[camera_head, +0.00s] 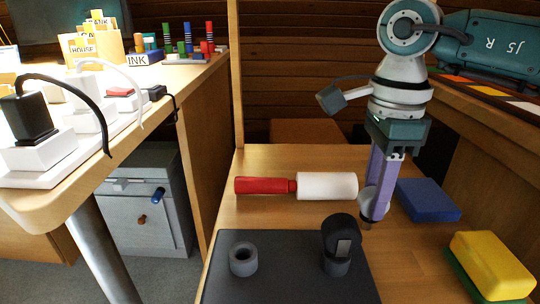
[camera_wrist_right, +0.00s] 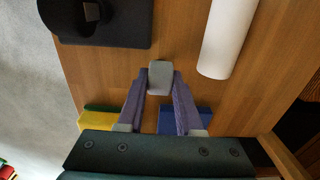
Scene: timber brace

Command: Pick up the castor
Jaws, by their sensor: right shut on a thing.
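My right gripper (camera_head: 378,190) reaches down from the upper right and is shut on a small grey rounded piece (camera_head: 371,203), which looks like the castor. In the right wrist view the piece (camera_wrist_right: 160,78) sits between the tips of the purple fingers (camera_wrist_right: 159,92). A short dark stub shows under it in the head view. It appears held above the wooden bench (camera_head: 290,160), just behind the dark plate. A black wheel-like part (camera_head: 341,232) stands in a grey ring on the plate (camera_head: 285,285). My left gripper is not in view.
An empty grey ring (camera_head: 243,260) sits on the plate's left. A roller with red handle (camera_head: 263,186) and white cylinder (camera_head: 328,186) lies behind. A blue block (camera_head: 428,199) and a yellow block on green (camera_head: 490,264) are at right. Free bench lies between them.

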